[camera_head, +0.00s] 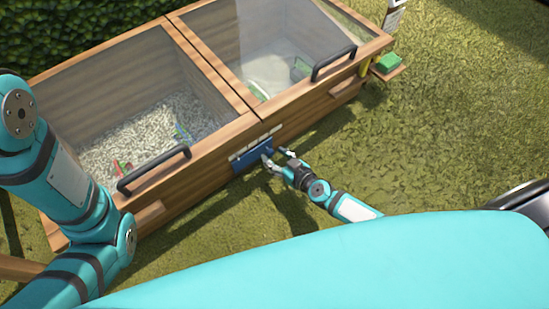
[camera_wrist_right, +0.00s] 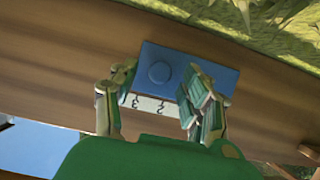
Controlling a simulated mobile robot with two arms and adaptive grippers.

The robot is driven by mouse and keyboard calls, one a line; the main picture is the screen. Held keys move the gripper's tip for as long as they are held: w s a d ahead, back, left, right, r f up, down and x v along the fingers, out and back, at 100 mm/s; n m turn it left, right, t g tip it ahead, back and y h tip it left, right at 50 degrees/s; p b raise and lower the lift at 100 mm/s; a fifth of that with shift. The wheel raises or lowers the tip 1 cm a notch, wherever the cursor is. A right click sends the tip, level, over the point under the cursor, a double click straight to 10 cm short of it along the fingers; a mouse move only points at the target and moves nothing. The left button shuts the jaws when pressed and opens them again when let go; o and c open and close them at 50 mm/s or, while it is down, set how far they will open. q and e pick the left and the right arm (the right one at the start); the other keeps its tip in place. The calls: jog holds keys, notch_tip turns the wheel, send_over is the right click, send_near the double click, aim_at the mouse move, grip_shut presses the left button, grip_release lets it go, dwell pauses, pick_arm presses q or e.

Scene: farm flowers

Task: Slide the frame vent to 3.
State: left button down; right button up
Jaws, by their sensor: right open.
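The frame vent is a blue plate (camera_head: 250,158) on the front wooden wall of the cold frame, below a white marked strip (camera_head: 257,142). In the right wrist view the plate (camera_wrist_right: 190,62) carries a round blue knob (camera_wrist_right: 159,73). The strip (camera_wrist_right: 147,103) there appears upside down, with 3 and 2 readable and the rest hidden behind a finger. My right gripper (camera_head: 277,156) is open at the plate, and its fingers (camera_wrist_right: 158,84) appear on either side of the knob. Contact cannot be told. My left arm shows at the left, but its gripper does not.
The wooden cold frame (camera_head: 225,92) has two glazed lids with black handles (camera_head: 154,168) (camera_head: 334,63). Pale gravel (camera_head: 150,130) lies in the left bay. Open grass (camera_head: 450,120) lies to the right.

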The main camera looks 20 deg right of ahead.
jog(key=shift+w+a+f, duration=0.15)
jog(key=shift+w+a, duration=0.05)
jog(key=shift+w, duration=0.2)
grip_shut()
